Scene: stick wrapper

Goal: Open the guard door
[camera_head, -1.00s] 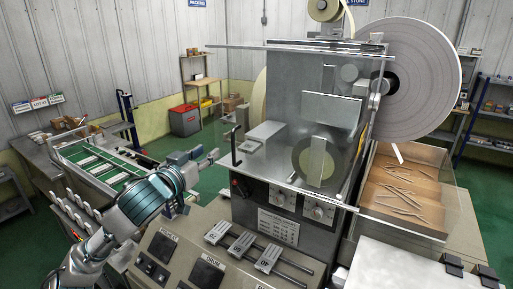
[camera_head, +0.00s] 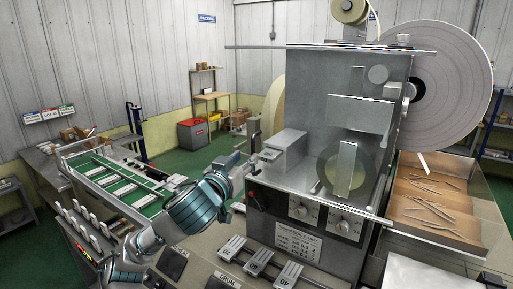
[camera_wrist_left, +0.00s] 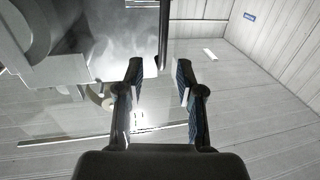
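The guard door (camera_head: 330,47) is a clear panel across the front of the wrapping machine, and it looks closed. Its dark upright handle (camera_head: 251,147) is at the panel's left side. My left gripper (camera_head: 259,160) is at the handle, partly blending with it in the head view. In the left wrist view, the gripper (camera_wrist_left: 160,78) has its two fingers apart, and the handle (camera_wrist_left: 163,35) stands as a dark bar at the gap between the fingertips. I cannot tell whether a finger touches it. My right gripper is not in view.
The machine's control knobs (camera_head: 302,210) sit below the door. A large paper reel (camera_head: 450,85) and a wooden tray of sticks (camera_head: 430,205) are to the right. A green conveyor (camera_head: 120,187) lies to the left.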

